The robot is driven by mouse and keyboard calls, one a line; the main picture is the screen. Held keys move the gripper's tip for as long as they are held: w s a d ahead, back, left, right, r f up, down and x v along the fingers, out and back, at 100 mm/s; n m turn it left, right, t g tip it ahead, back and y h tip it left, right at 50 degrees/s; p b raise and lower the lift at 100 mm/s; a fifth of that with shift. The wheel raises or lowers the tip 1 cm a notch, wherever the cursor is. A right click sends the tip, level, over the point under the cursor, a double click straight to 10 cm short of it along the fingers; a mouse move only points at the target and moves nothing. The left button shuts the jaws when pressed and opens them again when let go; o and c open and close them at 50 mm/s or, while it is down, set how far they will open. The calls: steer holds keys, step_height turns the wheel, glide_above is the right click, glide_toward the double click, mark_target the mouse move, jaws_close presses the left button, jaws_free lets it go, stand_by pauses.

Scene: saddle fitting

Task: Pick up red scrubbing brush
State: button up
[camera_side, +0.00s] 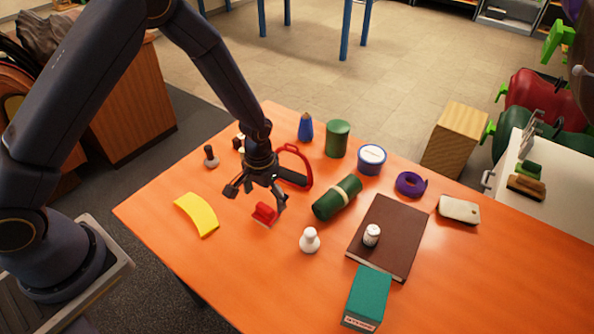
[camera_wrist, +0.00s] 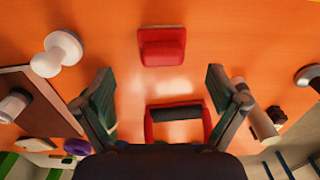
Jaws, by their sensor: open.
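The red scrubbing brush (camera_side: 264,213) is a small red block with a raised grip, lying on the orange table (camera_side: 150,215). In the wrist view the brush (camera_wrist: 162,46) lies at the top centre, beyond the fingertips. My gripper (camera_side: 256,198) is open, pointing down above the table close to the brush. In the wrist view its two fingers (camera_wrist: 160,85) stand wide apart with bare table between them, and nothing is held. I cannot tell from the side view exactly how high the fingertips are above the brush.
A red frame with a dark bar (camera_wrist: 177,113) lies close behind my gripper; it also shows in the side view (camera_side: 305,168). A yellow curved piece (camera_side: 197,214) lies left. A white knobbed piece (camera_side: 309,240), a green roll (camera_side: 337,198) and a brown book (camera_side: 400,225) are right.

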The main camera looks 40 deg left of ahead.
mark_target(265, 206)
step_height(265, 206, down, 7)
steer(key=shift+a+r, duration=0.15)
steer(key=shift+r, duration=0.05)
steer(key=shift+c, duration=0.4)
steer(key=c, duration=1.2)
